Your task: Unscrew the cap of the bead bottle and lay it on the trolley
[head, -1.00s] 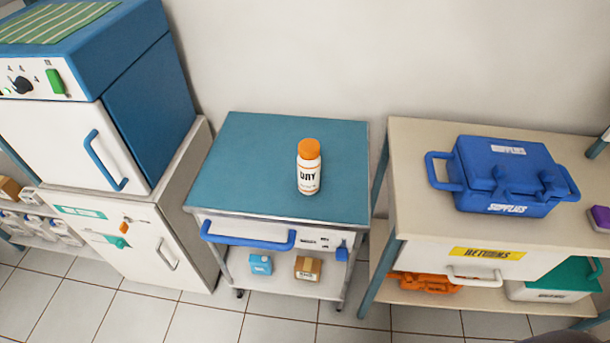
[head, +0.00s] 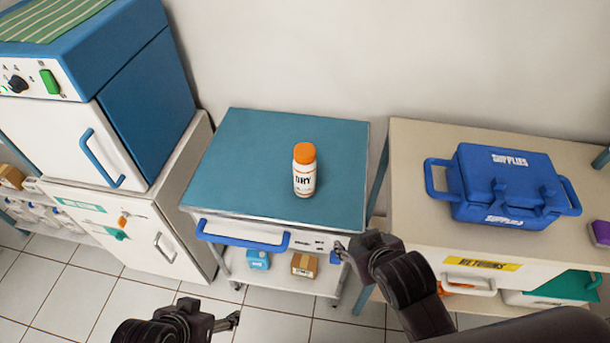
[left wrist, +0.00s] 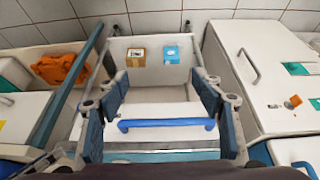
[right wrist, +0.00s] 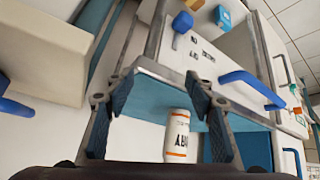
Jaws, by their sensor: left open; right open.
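The bead bottle (head: 304,180) is white with an orange cap (head: 304,153). It stands upright on the blue top of the trolley (head: 250,150), the cap on it. My right gripper (head: 341,250) is open and empty near the trolley's front right corner, apart from the bottle. In the right wrist view the bottle (right wrist: 177,130) appears upside down between the open fingers, but farther off; its cap is not clearly seen. My left gripper (head: 236,320) is open and empty, low in front of the trolley. In the left wrist view the trolley handle (left wrist: 166,125) shows between its fingers.
The trolley's lower shelf holds a blue box (head: 257,260) and a brown box (head: 304,264). A beige table (head: 410,190) with a blue supplies case (head: 510,185) stands right. A white cabinet (head: 165,225) stands left. The trolley top around the bottle is clear.

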